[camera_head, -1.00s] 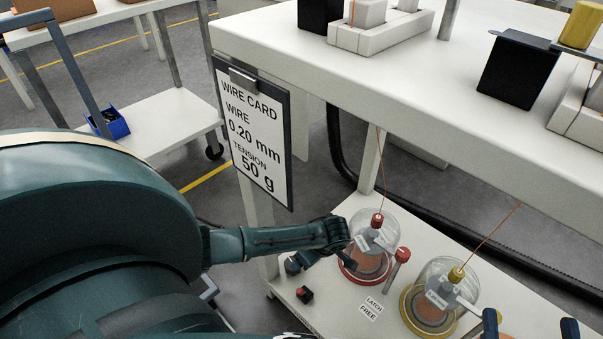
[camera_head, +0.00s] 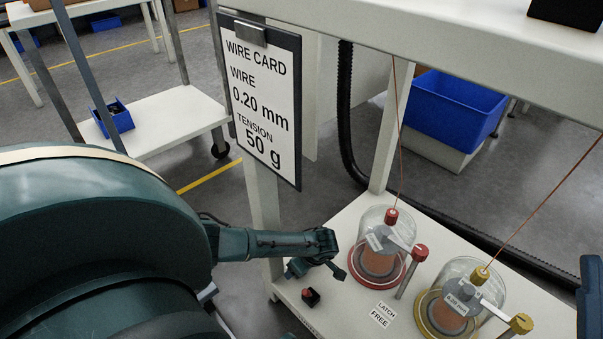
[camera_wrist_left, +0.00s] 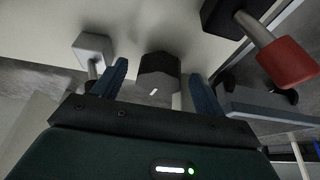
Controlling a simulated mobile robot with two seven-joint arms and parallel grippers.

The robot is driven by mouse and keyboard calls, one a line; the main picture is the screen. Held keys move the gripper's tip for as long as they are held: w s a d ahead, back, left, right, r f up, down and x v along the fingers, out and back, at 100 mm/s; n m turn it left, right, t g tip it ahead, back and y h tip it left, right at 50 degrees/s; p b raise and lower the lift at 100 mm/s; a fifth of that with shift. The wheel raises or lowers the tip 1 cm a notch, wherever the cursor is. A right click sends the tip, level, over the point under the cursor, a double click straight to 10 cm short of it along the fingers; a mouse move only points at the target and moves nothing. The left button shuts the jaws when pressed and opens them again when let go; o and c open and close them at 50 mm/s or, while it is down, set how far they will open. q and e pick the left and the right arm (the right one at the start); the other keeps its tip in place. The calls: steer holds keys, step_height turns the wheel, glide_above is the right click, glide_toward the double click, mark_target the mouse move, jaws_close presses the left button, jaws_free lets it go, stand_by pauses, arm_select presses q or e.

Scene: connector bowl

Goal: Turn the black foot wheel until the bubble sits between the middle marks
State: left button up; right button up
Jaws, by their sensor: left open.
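A dark, many-sided wheel with a short white mark, which looks like the black foot wheel (camera_wrist_left: 158,76), is in the left wrist view. My left gripper (camera_wrist_left: 160,88) is open, with one blue finger on each side of the wheel. I cannot tell whether the fingers touch it. In the head view my left gripper (camera_head: 316,269) is low at the left end of the white lower shelf, and I cannot make out the wheel there. A blue finger, apparently of my right gripper (camera_head: 590,290), shows at the right edge. I see no bubble or middle marks.
A red-based spool under a clear dome (camera_head: 380,250) stands right of my left gripper; a yellow-based one (camera_head: 447,303) is farther right. A small black block with a red top (camera_head: 311,297) is close below the gripper. The wire card (camera_head: 262,100) hangs above.

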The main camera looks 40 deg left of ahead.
arm_select(q)
steer(key=shift+c, duration=0.3)
steer(key=c, duration=0.9)
steer(key=shift+w+r+p, duration=0.1)
steer(key=shift+r+p, duration=0.1)
steer(key=shift+p, duration=0.1)
steer(key=p, duration=0.3)
steer(key=shift+w+r+m+t, duration=0.3)
steer(key=shift+r+m, duration=0.1)
steer(key=p, duration=0.1)
steer(key=s+m+p, duration=0.1)
steer(key=shift+f+m+p, duration=0.25)
steer(key=shift+m+p, duration=0.05)
steer(key=shift+p, duration=0.1)
steer(key=shift+f+m+t+h, duration=0.1)
steer(key=shift+m+t+h, duration=0.2)
steer(key=shift+m+t, duration=0.15)
steer(key=shift+f+m+t+p, duration=0.25)
steer(key=shift+m+p, duration=0.1)
steer(key=shift+m, duration=0.6)
arm_select(e)
step_height(320, 180, down, 7)
steer(key=m+g+h, duration=0.2)
steer(key=m+h, duration=0.4)
steer(key=shift+s+a+m+h, duration=0.3)
steer(key=shift+m, duration=0.1)
